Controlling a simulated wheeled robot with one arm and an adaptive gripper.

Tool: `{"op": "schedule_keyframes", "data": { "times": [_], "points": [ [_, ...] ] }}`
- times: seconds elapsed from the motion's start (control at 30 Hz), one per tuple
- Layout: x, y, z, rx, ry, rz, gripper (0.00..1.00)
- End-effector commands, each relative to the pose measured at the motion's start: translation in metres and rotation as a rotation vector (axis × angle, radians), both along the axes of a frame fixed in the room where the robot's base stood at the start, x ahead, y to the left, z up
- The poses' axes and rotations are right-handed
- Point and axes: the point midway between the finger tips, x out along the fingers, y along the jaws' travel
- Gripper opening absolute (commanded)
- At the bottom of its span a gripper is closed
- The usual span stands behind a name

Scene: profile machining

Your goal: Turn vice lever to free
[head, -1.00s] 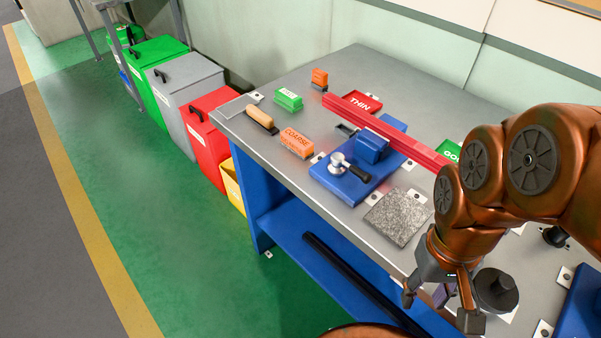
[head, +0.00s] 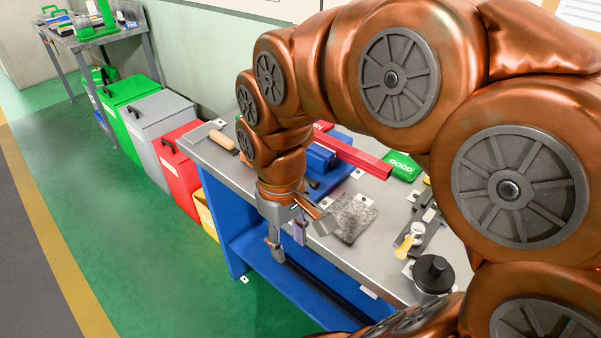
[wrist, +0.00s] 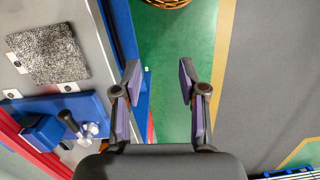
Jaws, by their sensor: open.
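The blue vice (head: 321,157) is on the workbench, partly hidden behind my arm in the head view. A long red profile (head: 357,157) lies across the bench and runs to the vice. In the wrist view the vice base (wrist: 62,105) is at the lower left. Its lever (wrist: 69,121), with a black handle and a silver hub, shows beside the blue block. My gripper (head: 290,238) is open and empty in front of the bench's front edge. In the wrist view my gripper (wrist: 160,76) has its fingers apart over the floor, to the right of the vice.
A grey granite-like plate (head: 352,216) lies on the bench near the vice. A black round part (head: 433,274) and a yellow-handled tool (head: 407,246) are further right. Red (head: 183,160), grey and green bins stand left of the bench. The floor there is clear.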

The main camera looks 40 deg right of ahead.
Motion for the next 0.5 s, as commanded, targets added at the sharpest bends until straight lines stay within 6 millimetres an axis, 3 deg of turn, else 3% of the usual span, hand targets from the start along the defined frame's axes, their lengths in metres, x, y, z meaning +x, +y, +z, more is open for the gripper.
{"op": "schedule_keyframes", "data": {
  "times": [0.03, 0.2, 0.33, 0.5],
  "points": [
    [0.021, -0.009, 0.009, 0.006, -0.014, 0.016, 0.42],
    [0.078, -0.051, 0.029, 0.015, -0.057, 0.069, 0.42],
    [0.111, -0.089, 0.039, 0.015, -0.081, 0.081, 0.42],
    [0.136, -0.131, 0.043, 0.009, -0.099, 0.08, 0.42]
  ]
}}
